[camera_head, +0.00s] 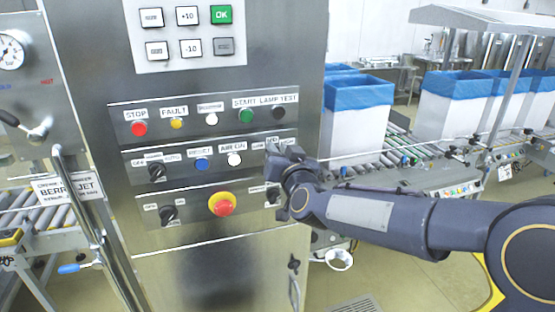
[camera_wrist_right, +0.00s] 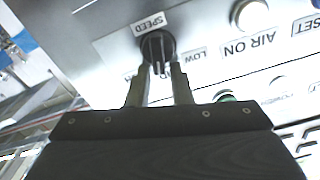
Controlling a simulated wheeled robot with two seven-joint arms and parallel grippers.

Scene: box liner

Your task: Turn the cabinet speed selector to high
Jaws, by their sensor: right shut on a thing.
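The speed selector (camera_wrist_right: 157,46) is a round black knob on the metal cabinet panel, under a SPEED label (camera_wrist_right: 148,24), in the right wrist view. A LOW label (camera_wrist_right: 194,57) sits beside it. Another label near the left finger is mostly hidden. My right gripper (camera_wrist_right: 159,72) is shut on the knob, one fingertip on each side. In the head view, my right gripper (camera_head: 279,160) is at the right end of the cabinet's middle switch row and covers the selector. My left gripper is not in view.
The cabinet (camera_head: 225,265) carries several buttons and switches. A red emergency button (camera_head: 223,204) sits below left of the gripper. The white AIR ON button (camera_head: 234,159) is close on its left. Lined white boxes (camera_head: 356,115) stand on a conveyor at right.

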